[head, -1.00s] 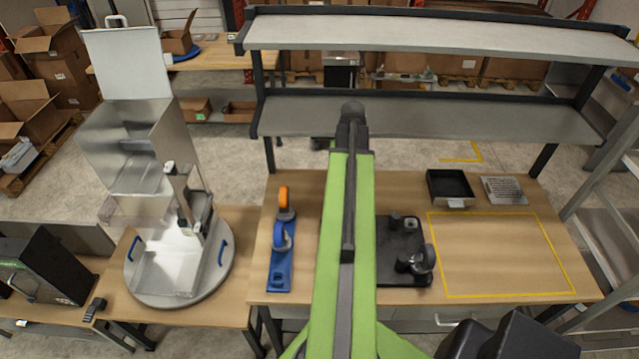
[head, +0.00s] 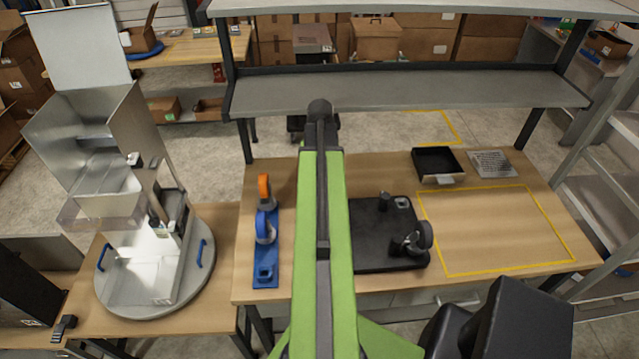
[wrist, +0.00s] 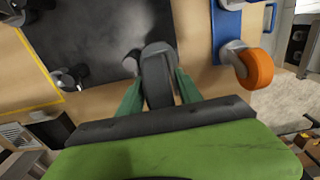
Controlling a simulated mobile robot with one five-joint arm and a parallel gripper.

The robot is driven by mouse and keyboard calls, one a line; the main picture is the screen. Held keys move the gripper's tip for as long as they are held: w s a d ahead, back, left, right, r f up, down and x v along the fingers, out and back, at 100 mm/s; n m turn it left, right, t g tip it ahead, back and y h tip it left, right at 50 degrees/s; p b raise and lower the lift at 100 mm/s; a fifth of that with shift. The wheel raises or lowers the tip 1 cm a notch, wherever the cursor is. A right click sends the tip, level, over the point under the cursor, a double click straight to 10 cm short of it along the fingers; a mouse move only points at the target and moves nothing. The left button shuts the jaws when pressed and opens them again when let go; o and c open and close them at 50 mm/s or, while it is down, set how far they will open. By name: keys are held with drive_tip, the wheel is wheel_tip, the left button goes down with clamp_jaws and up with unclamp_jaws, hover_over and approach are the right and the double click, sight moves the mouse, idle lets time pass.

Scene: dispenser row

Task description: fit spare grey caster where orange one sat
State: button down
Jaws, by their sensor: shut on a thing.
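My gripper (wrist: 157,88) is shut on a dark grey caster (wrist: 157,75), seen in the wrist view. It holds the caster by the edge of a black plate (wrist: 90,35); whether they touch I cannot tell. In the head view my green arm hides gripper and held caster. The black plate (head: 375,255) carries a dark caster (head: 420,238) at its right, a short post (head: 384,203) and a small square fitting (head: 402,202). The orange caster (head: 264,190) sits at the far end of a blue rack (head: 266,252); it also shows in the wrist view (wrist: 252,68).
A black tray (head: 438,179) and a grey grid block (head: 491,165) lie at the back right. The yellow-outlined area (head: 495,230) is clear. A shelf (head: 400,95) spans behind the table.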

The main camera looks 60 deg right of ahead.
drive_tip(key=shift+w+f+b, duration=0.1)
drive_tip(key=shift+f+b, duration=0.2)
drive_tip(key=shift+f, duration=0.1)
drive_tip(key=shift+f+b, duration=1.05)
drive_tip(key=shift+f+b, duration=1.9)
drive_tip(key=shift+b, duration=0.05)
drive_tip(key=c, duration=0.7)
unclamp_jaws()
wheel_tip(320, 180, up, 18)
drive_tip(key=p, duration=1.7)
drive_tip(key=shift+a+f+p, duration=0.15)
drive_tip(key=shift+p, duration=0.25)
drive_tip(key=shift+f, duration=0.1)
